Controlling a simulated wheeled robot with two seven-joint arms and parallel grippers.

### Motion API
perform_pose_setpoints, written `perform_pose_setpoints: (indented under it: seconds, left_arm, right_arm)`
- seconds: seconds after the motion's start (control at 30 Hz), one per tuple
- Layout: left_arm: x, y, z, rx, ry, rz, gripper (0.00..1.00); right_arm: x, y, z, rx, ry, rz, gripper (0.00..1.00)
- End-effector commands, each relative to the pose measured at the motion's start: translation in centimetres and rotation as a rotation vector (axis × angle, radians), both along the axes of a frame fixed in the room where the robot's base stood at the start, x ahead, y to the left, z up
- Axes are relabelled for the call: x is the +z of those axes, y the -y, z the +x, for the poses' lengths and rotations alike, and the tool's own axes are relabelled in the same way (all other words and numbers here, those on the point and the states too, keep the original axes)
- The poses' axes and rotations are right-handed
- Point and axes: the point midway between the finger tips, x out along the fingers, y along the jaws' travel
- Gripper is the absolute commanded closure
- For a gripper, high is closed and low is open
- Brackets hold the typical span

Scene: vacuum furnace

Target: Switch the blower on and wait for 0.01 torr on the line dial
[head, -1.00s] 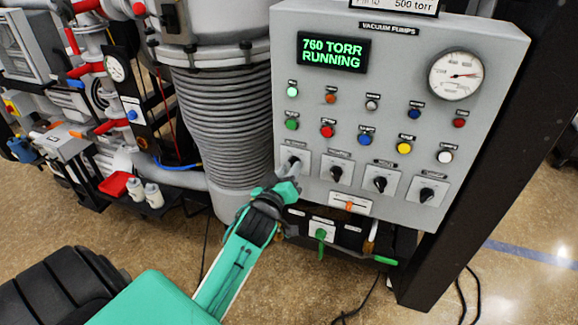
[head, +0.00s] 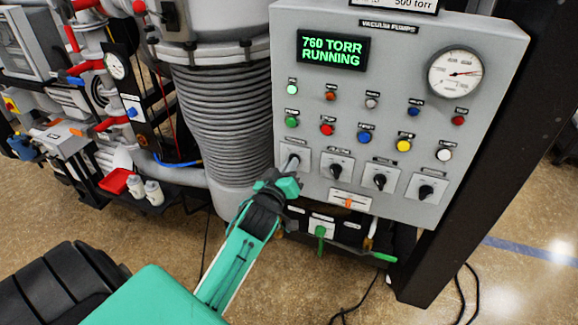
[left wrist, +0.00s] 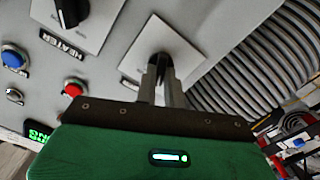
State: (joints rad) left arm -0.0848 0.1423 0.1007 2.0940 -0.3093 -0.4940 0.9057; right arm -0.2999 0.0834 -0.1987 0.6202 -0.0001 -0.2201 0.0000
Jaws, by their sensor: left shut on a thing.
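The grey pump panel (head: 400,215) fills the right half of the head view, with a row of rotary switches along its lower part. My left gripper (head: 291,168) is at the leftmost switch, whose white plate (head: 304,153) shows beside it. In the left wrist view my left gripper (left wrist: 160,68) is shut on that switch's knob, mostly hidden between the fingers. Its label is too blurred to read. The green display (head: 332,51) reads 760 TORR RUNNING. The round dial (head: 455,75) has its needle pointing right. My right gripper is out of view.
A switch labelled HEATER (left wrist: 70,12) sits beside the held one. Coloured lamps and buttons, such as a red button (head: 327,130), lie above. A ribbed grey column (head: 225,125) stands left of the panel. A green-handled lever (head: 320,232) hangs below.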

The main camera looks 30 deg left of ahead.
Motion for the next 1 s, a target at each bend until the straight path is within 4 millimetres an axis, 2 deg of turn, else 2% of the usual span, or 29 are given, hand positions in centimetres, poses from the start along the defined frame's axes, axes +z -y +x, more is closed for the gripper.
perform_pose_setpoints:
  seconds: [0.27,1.0]
  left_arm:
    - [0.2,0.0,0.0,0.0,-0.043,0.168,1.0]
    - [0.2,0.3,0.1,-0.001,-0.193,0.807,1.0]
  right_arm:
    - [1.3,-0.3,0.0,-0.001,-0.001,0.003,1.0]
    - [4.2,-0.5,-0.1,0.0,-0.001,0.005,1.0]
